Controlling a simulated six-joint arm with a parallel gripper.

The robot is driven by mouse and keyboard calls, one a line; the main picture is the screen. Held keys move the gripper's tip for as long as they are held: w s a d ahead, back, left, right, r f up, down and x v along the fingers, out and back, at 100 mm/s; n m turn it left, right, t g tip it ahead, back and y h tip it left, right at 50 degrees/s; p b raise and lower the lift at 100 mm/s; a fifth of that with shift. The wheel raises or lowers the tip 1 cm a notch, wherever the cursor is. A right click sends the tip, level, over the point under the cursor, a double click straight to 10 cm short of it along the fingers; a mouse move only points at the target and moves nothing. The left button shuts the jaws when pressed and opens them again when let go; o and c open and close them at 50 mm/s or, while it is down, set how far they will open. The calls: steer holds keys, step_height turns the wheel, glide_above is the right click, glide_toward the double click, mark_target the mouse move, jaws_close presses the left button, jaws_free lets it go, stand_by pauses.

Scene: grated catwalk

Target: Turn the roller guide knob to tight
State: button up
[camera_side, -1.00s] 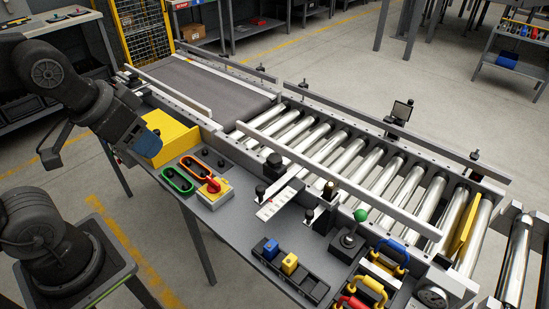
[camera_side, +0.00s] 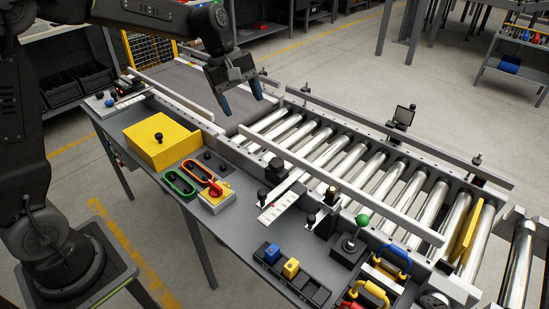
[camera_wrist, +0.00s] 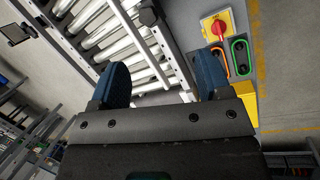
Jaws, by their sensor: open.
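Several black knobs stand along the near guide rail: a wide one (camera_side: 275,166) beside the rail, one (camera_side: 262,197) by a white marked plate (camera_side: 282,196), and one (camera_side: 311,222) farther right. I cannot tell which is the roller guide knob, and no tight mark is readable. The gripper is apart from all of them. A black knob (camera_wrist: 148,16) shows in the wrist view.
A green-topped lever (camera_side: 361,221) and coloured handles (camera_side: 370,293) stand right. Long rails (camera_side: 340,190) flank the rollers.

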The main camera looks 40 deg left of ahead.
mark_target(276, 162)
steer(key=w+a+f+n+g+h, duration=0.1)
steer(key=w+a+f+n, duration=0.1)
steer(key=w+f+n, duration=0.45)
steer(key=shift+m+h, duration=0.3)
steer(key=shift+m, duration=0.25)
steer(key=x, duration=1)
steer(key=a+x, duration=0.1)
steer(key=x, duration=0.4)
steer(key=shift+w+f, duration=0.35)
steer(key=shift+f, duration=0.05)
steer(key=c, duration=0.9)
